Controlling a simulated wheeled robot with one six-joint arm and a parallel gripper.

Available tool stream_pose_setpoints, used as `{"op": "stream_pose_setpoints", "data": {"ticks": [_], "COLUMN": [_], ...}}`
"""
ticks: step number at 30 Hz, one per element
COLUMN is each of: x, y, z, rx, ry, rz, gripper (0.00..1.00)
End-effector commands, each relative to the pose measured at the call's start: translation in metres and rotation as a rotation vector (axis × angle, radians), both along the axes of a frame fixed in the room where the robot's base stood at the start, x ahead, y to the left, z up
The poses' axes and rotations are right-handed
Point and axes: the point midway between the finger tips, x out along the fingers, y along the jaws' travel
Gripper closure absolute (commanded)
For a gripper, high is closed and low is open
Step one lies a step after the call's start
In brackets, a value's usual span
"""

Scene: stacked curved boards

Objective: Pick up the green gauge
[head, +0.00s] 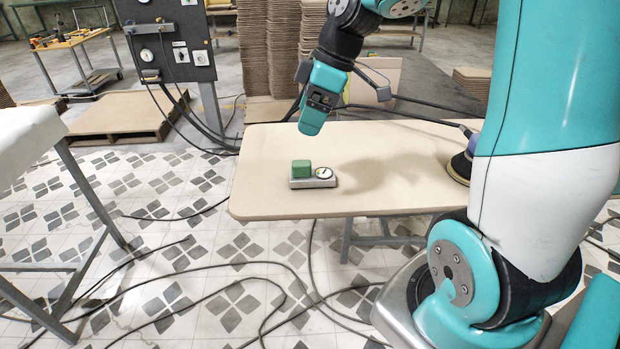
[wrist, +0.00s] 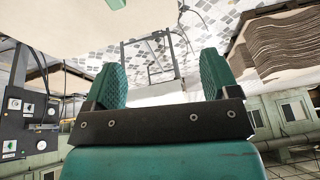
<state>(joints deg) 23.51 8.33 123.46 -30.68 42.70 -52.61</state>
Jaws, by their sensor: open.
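The green gauge appears as a small green block (head: 302,168) on a low silver base (head: 312,183), with a round white dial (head: 324,173) beside it on the right. It sits near the front left part of the beige table (head: 400,195). My gripper (head: 312,122) hangs above and behind it, pointing down, well clear of it. In the wrist view, the two teal fingers (wrist: 162,78) are wide apart with nothing between them. A pale green shape cut off at the top edge of that view may be the block; I cannot tell.
A grey panel with dials (head: 172,40) stands at back left. Stacked brown boards (head: 268,45) are behind the table. A white table (head: 25,140) is at left. Black cables (head: 240,265) cross the tiled floor.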

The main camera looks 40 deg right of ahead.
Motion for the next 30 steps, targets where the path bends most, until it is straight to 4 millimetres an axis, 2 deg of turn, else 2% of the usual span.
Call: {"op": "stream_pose_setpoints", "data": {"ticks": [1, 3, 7, 11, 21, 25, 30], "x": [0.008, 0.013, 0.017, 0.02, 0.035, 0.04, 0.042], "y": [-0.029, -0.055, -0.08, -0.077, -0.051, -0.045, -0.042], "z": [-0.009, -0.015, -0.022, -0.037, -0.107, -0.125, -0.135], "rx": [-0.007, -0.018, -0.031, -0.03, -0.031, -0.033, -0.034], "ry": [-0.018, -0.044, -0.07, -0.071, -0.069, -0.071, -0.072], "rz": [0.005, 0.031, 0.062, 0.071, 0.071, 0.069, 0.068], "gripper": [0.19, 0.19, 0.19, 0.19, 0.19, 0.19, 0.19]}}
